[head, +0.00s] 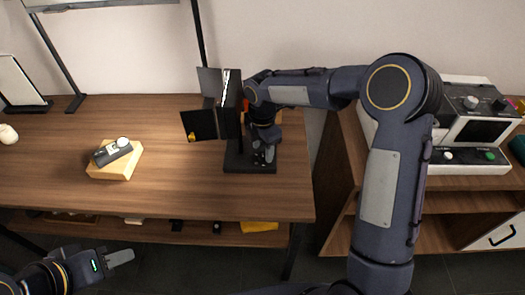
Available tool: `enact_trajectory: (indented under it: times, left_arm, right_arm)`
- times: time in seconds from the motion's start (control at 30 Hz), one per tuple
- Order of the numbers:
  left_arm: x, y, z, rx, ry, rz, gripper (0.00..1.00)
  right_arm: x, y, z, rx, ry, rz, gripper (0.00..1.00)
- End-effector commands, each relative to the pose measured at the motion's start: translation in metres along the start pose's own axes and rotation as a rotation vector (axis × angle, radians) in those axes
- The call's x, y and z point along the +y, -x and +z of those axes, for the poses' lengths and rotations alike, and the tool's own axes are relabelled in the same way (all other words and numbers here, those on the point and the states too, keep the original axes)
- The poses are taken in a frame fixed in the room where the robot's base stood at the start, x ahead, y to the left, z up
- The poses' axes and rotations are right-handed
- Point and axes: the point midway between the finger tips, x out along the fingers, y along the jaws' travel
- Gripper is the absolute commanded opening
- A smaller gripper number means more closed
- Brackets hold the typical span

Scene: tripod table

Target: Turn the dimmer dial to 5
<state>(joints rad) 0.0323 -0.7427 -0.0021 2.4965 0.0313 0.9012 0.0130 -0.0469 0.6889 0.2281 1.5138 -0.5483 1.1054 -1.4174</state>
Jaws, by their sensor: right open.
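A black light-like fixture (228,100) with flat side flaps stands on a dark base (238,162) at the right part of the wooden table. I cannot make out a dimmer dial or its numbers; the side of the fixture towards my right arm is partly hidden by that arm. My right gripper (263,155) is open, pointing down just right of the fixture and over its base. I cannot tell whether it touches anything. My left gripper (118,257) is low at the bottom left, in front of the table and away from the fixture; its jaw gap is unclear.
A small dark device (112,152) lies on a yellowish block (124,168) on the wooden table (190,200). A dark-framed stand (22,85) is at the far left. A cabinet at right carries a knobbed machine (470,125). The table's front middle is clear.

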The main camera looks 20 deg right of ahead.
Motion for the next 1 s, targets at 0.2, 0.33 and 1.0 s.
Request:
enact_trajectory:
  times: [0.2,0.33,1.0]
  left_arm:
    - [-0.001,-0.001,0.001,0.000,0.000,0.000,0.36]
    - [-0.001,-0.001,0.001,0.000,0.000,0.000,0.36]
    - [0.000,-0.001,0.000,0.000,0.000,0.000,0.36]
  right_arm:
    - [0.000,-0.017,0.000,-0.001,0.000,0.000,0.48]
    - [0.000,-0.017,0.000,-0.001,-0.001,0.001,0.48]
    - [0.000,-0.017,0.000,0.000,-0.013,0.001,0.03]
